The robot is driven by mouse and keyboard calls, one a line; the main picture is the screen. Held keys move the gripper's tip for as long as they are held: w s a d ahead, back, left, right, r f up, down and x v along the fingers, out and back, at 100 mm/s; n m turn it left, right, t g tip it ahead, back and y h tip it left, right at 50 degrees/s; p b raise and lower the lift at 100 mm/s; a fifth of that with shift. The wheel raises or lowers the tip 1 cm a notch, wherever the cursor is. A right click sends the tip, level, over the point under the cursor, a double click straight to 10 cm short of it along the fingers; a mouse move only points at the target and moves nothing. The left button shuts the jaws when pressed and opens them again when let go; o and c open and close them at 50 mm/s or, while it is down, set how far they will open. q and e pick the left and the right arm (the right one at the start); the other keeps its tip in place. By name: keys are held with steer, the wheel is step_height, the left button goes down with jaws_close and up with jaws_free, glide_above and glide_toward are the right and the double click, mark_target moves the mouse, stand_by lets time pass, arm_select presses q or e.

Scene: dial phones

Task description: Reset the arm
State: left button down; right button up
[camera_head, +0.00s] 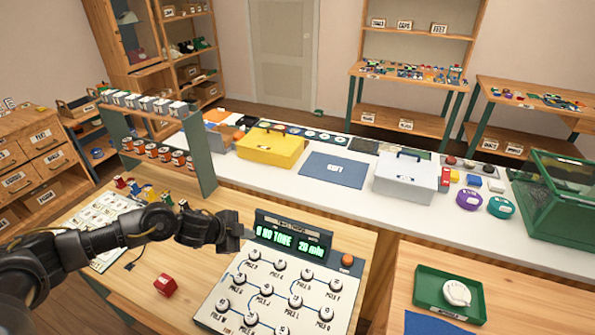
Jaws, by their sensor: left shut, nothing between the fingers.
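My left arm comes in from the left, over the wooden desk (135,285). My left gripper (244,236) is shut and empty, just left of the display unit. The display (290,240) shows green text that seems to read "NO TONE" and "20 min". An orange button (347,260) sits right of the display. The gripper appears close to the display's left edge; I cannot tell if it touches. My right gripper is out of view.
A green tray (428,289) with a white round item stands at the right. Behind, a white counter holds a yellow box (268,150), a grey box (403,180) and a green glass case (560,200).

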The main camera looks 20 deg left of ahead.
arm_select(q)
steer(key=s+d+n, duration=0.1)
steer(key=s+d, duration=0.2)
steer(key=d, duration=0.1)
steer(key=s+d+f+n+t, duration=0.1)
steer(key=s+d+n, duration=0.1)
steer(key=s+d, duration=0.1)
steer(key=s+d+f+n, duration=0.1)
steer(key=s+d, duration=0.3)
steer(key=d, duration=0.2)
steer(key=shift+s+n, duration=0.1)
steer(key=shift+n, duration=0.2)
steer(key=s+a+f+n+g+y, duration=0.2)
steer(key=s+a+n+g, duration=0.15)
steer(key=s, duration=0.75)
steer(key=s+a+f+n+g+y, duration=0.25)
steer(key=s+a+n, duration=0.25)
steer(key=s, duration=0.6)
step_height(320, 180, down, 28)
steer(key=s+b, duration=0.2)
steer(key=b, duration=0.1)
steer(key=s+a+f+g+b, duration=0.1)
steer(key=s+a+f+b, duration=0.1)
steer(key=s+f, duration=1.4)
step_height(320, 180, down, 3)
steer(key=shift+s+a+f+g+b, duration=0.2)
steer(key=shift+a+g+b, duration=0.2)
steer(key=shift+a, duration=0.15)
